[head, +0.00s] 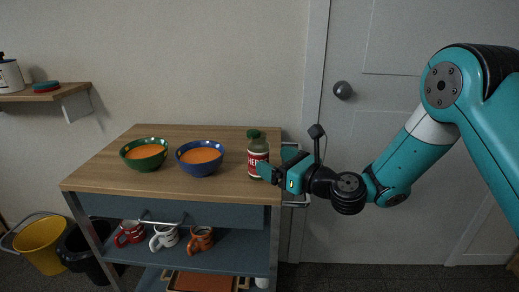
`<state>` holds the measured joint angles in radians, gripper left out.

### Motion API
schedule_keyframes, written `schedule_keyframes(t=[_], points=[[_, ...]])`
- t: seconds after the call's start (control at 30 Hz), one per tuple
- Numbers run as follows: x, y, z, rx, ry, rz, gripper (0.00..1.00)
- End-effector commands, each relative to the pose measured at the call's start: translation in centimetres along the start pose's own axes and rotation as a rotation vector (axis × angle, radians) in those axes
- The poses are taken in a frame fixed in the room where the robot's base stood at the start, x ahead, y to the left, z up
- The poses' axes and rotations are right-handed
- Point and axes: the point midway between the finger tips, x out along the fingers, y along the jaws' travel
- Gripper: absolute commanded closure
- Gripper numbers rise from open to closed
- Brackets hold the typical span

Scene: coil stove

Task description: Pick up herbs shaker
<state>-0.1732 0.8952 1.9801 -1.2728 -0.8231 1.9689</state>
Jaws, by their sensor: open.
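The herbs shaker (257,158) is a small bottle with a green cap and a red label with white letters, only partly readable. It stands upright near the right edge of the wooden cart top (225,136). My gripper (274,163) is open at its right side. One finger reaches in front of the shaker's lower right part and hides a little of it. The other finger is farther back, to the right of the shaker. I cannot tell whether either finger touches it.
A second green cap (253,133) shows just behind the shaker. A blue bowl (200,170) and a green bowl (144,165) of orange soup stand to the left. Several mugs (165,237) sit on the shelf below. A metal handle (296,204) is on the cart's right side.

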Motion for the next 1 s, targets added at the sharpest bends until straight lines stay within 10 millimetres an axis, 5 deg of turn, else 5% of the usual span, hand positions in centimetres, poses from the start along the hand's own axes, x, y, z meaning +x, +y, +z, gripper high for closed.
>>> schedule_keyframes(t=[0.5,0.77,1.0], points=[[5.7,-0.4,-0.6,-0.001,-0.001,0.002,0.14],[6.2,-0.5,-0.7,0.0,0.0,0.0,0.14],[6.2,-0.5,-0.7,0.0,0.0,0.0,0.62]])
